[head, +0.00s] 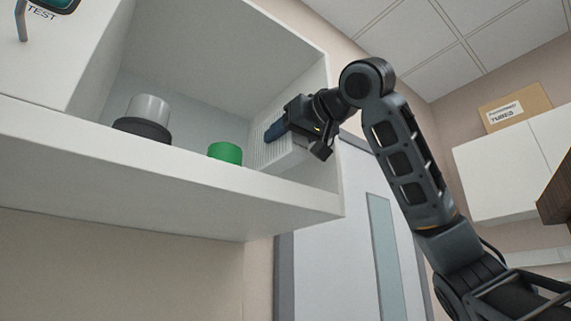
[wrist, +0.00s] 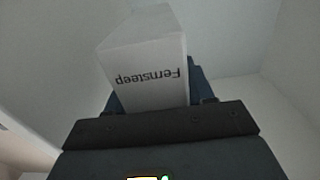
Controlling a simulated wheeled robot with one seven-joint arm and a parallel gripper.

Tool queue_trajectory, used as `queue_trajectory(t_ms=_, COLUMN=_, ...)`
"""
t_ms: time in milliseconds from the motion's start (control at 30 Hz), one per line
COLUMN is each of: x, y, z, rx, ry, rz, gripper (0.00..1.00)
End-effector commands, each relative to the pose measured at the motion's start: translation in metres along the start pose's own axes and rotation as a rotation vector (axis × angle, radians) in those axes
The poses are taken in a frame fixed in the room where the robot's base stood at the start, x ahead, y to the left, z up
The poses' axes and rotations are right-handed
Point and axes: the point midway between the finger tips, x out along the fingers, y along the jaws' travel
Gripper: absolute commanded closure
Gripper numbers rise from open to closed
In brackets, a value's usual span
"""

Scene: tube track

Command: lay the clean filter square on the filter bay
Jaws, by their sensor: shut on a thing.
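My gripper (head: 274,132) is inside the right end of an open white cabinet, its blue fingers pointing left. In the wrist view, my gripper (wrist: 155,92) is shut on a white box (wrist: 145,70) with the word "Fernsteep" upside down on it. A white ribbed piece (head: 284,153) shows below and beside the fingers in the head view; I cannot tell whether it is the held box or a separate thing. I cannot make out a clean filter square or a filter bay for certain in either view.
A grey cylinder on a dark round base (head: 146,122) and a green round piece (head: 225,152) stand on the cabinet shelf (head: 150,170), left of my gripper. The cabinet's right wall (head: 333,170) is close to my gripper. A cardboard box (head: 514,107) sits on far cupboards.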

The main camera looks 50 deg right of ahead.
Motion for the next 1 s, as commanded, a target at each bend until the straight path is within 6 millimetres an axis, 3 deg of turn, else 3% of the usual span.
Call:
queue_trajectory(t_ms=500, x=0.0, y=0.0, z=0.057, rx=0.002, ry=0.001, rz=-0.001, gripper=0.83)
queue_trajectory(t_ms=1000, x=0.0, y=0.0, z=0.067, rx=0.002, ry=0.001, rz=-0.001, gripper=0.83)
